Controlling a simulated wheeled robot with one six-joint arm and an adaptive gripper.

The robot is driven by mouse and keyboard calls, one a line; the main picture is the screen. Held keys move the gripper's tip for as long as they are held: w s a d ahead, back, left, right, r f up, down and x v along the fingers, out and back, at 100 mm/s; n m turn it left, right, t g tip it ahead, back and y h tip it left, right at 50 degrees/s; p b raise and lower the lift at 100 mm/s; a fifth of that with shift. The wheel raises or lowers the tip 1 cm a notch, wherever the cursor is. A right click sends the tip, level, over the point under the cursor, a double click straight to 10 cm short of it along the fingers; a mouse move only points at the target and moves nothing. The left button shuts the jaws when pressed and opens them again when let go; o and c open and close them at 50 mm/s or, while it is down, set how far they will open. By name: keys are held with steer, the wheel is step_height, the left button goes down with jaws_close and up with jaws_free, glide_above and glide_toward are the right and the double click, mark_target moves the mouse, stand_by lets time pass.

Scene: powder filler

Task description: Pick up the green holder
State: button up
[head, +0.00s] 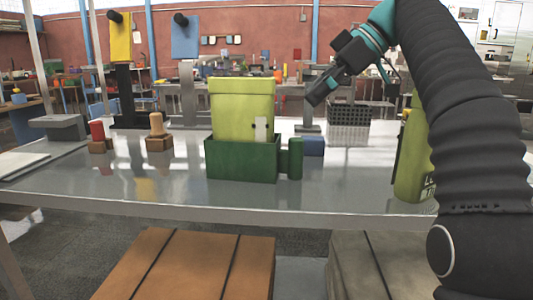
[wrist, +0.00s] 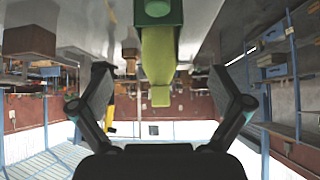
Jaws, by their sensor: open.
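The green holder (head: 238,162) is a dark green open box with a rounded handle (head: 295,158) on its right side. It stands upright on the grey table in the head view. A yellow-green container (head: 242,105) with a small white piece on its front sits in it. My gripper (head: 318,94) is above and to the right of the holder, apart from it and empty. In the wrist view, which looks upside down, my gripper (wrist: 160,75) has its fingers spread wide. The holder (wrist: 158,12) shows at the top edge, partly cut off, with the container (wrist: 158,52) below it.
A blue block (head: 313,146) lies just right of the handle. Red (head: 97,132) and tan (head: 156,125) knobs on wooden bases stand to the left. A dark basket (head: 349,113) is behind. Another yellow-green container (head: 413,160) is partly hidden by my arm. The table's front strip is clear.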

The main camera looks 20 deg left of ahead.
mark_target(264, 140)
steer(key=shift+x, duration=1.25)
steer(key=x, duration=1.1)
steer(key=shift+w+f+b, duration=0.1)
steer(key=shift+b, duration=0.3)
steer(key=c, duration=1.1)
